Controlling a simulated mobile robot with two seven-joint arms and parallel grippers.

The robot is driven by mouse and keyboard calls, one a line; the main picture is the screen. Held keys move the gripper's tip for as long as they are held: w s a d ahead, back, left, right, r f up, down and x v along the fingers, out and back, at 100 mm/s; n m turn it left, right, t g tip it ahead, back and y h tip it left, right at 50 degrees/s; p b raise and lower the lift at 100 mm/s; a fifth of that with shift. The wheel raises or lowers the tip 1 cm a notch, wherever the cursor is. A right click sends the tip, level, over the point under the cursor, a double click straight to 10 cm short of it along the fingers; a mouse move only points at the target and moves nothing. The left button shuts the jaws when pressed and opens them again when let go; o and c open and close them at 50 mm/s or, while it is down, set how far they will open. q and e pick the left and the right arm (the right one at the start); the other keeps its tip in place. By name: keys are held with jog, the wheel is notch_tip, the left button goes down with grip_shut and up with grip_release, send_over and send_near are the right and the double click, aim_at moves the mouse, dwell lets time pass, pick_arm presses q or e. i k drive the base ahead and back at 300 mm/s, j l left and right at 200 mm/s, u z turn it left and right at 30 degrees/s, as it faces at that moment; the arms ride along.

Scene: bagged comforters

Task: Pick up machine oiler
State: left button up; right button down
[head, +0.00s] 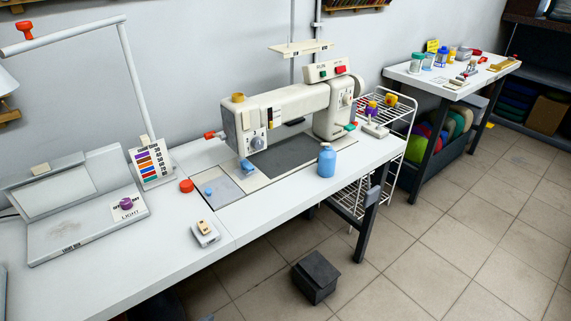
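A small blue bottle with a narrow neck (326,161) stands upright on the white sewing table (220,225), near its front right edge. It looks like the machine oiler, though I see no readable label on it. It stands in front of the sewing machine (285,108), apart from it, and nothing covers it. Neither of my grippers shows in the head view.
A light box (85,215) and a colour chart (152,163) stand at the left. A red button (187,186) and a small switch box (205,233) sit on the table. A wire rack (393,115) stands behind. A black pedal box (315,277) is on the tiled floor.

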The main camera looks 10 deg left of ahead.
aim_at(326, 162)
jog(key=u, duration=0.75)
jog(key=l+u, duration=0.5)
jog(key=i+l+u, duration=0.1)
jog(key=l+u, duration=0.25)
jog(key=u, duration=0.15)
jog(key=k+l+u, duration=0.15)
jog(key=l, duration=0.3)
jog(key=l+u, duration=0.2)
jog(key=l, duration=0.25)
